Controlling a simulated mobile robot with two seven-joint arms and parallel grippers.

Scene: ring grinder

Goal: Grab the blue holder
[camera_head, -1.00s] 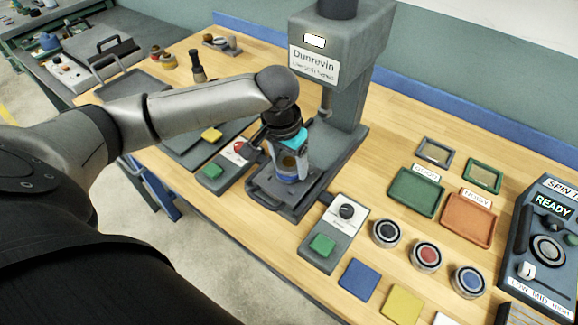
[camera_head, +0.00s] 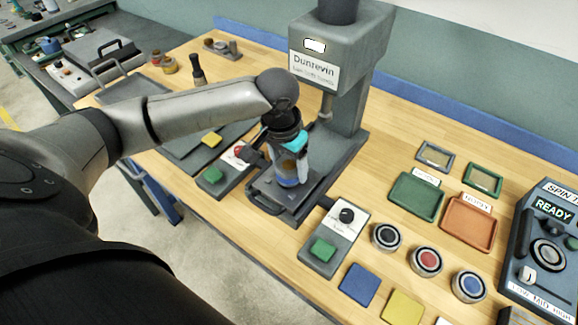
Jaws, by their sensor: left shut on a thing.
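My left gripper (camera_head: 291,150) points down at the base plate of the grey press-like machine (camera_head: 347,60) labelled Dunrevin. It is shut on a small holder (camera_head: 287,180) with a blue lower rim, standing on or just above the plate (camera_head: 262,195). The fingers and wrist hide much of the holder, and I cannot tell whether it touches the plate. My right gripper is not in view.
Round containers with black, red and blue centres, green (camera_head: 417,196) and orange (camera_head: 468,220) trays, and a READY console (camera_head: 545,245) fill the right side.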

